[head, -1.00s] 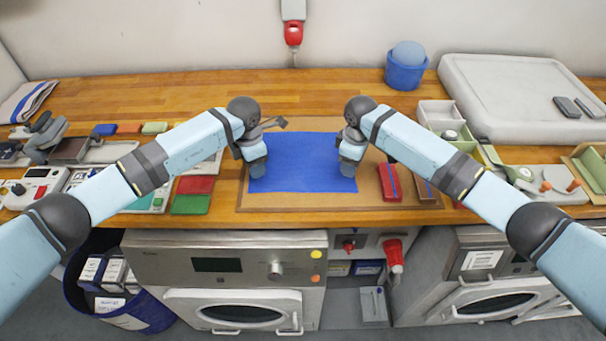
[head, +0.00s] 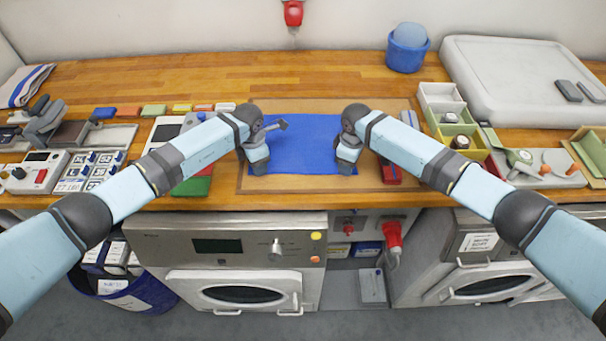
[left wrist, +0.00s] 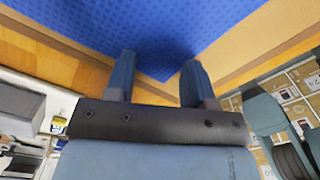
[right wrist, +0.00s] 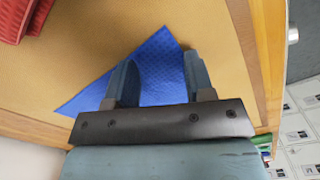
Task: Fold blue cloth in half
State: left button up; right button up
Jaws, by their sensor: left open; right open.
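The blue cloth (head: 305,145) lies flat on a tan board (head: 405,108) on the wooden counter. My left gripper (head: 258,168) is open at the cloth's near left corner. In the left wrist view, that corner of the cloth (left wrist: 150,25) points between the two open fingers (left wrist: 155,68). My right gripper (head: 346,166) is open at the near right corner. In the right wrist view, a corner of the cloth (right wrist: 155,80) shows between and around the open fingers (right wrist: 158,68). Whether the fingertips touch the cloth cannot be told.
A red item (head: 390,172) lies on the board just right of the cloth. A green pad (head: 196,187) lies to the left. A blue cup (head: 407,55), bins (head: 440,95) and a white lid (head: 515,80) stand at the back right. The counter behind the board is clear.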

pick_arm(q)
jog(key=shift+f, duration=0.2)
pick_arm(e)
jog(key=shift+f, duration=0.25)
pick_arm(q)
jog(key=shift+r, duration=0.1)
jog(key=shift+c, duration=0.7)
pick_arm(e)
jog(key=shift+r, duration=0.1)
jog(key=shift+c, duration=0.7)
pick_arm(q)
grip_shut()
pick_arm(e)
grip_shut()
pick_arm(q)
jog(key=shift+r, duration=0.15)
pick_arm(e)
jog(key=shift+r, duration=0.15)
